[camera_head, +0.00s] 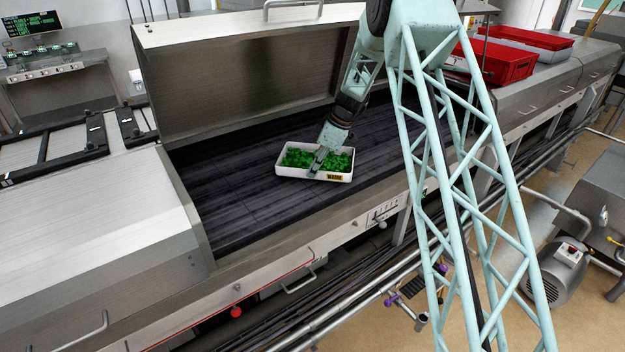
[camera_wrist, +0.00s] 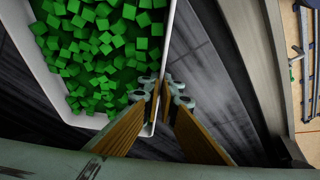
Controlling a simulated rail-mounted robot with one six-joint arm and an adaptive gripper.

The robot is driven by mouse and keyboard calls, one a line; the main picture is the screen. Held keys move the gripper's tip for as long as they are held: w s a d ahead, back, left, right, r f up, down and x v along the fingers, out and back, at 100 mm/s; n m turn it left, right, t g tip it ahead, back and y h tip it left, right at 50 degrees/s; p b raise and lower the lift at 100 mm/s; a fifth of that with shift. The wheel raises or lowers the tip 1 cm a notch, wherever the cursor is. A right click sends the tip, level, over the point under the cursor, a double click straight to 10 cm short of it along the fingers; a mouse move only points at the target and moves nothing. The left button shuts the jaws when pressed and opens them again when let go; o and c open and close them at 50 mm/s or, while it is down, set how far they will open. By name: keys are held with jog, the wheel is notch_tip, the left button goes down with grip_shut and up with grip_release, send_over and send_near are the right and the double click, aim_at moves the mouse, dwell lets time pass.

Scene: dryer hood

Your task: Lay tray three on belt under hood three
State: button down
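The white tray (camera_head: 285,172), full of green cubes, is over the dark belt (camera_head: 235,205) below the raised hood lid (camera_head: 240,75). It looks level; I cannot tell whether it rests on the belt or hangs just above it. A yellow label on its front side is too small to read. My gripper (camera_head: 316,172) is at the tray's front wall. In the wrist view my gripper (camera_wrist: 162,98) has one finger inside the tray (camera_wrist: 70,105) and one outside, with the tips close against the wall between them. Part of the tray's right side is behind the fingers.
The dryer's steel front edge (camera_head: 300,250) runs in front of the belt. A closed steel cover (camera_head: 90,215) lies at the left. Red crates (camera_head: 495,62) stand at the upper right. Bare belt lies left and right of the tray.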

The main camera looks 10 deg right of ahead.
jog(key=shift+f+p, duration=0.3)
jog(key=shift+f, duration=1.35)
jog(key=shift+f, duration=0.15)
jog(key=c, duration=2.9)
grip_release()
jog(key=shift+b+v, duration=0.5)
jog(key=shift+v, duration=5.55)
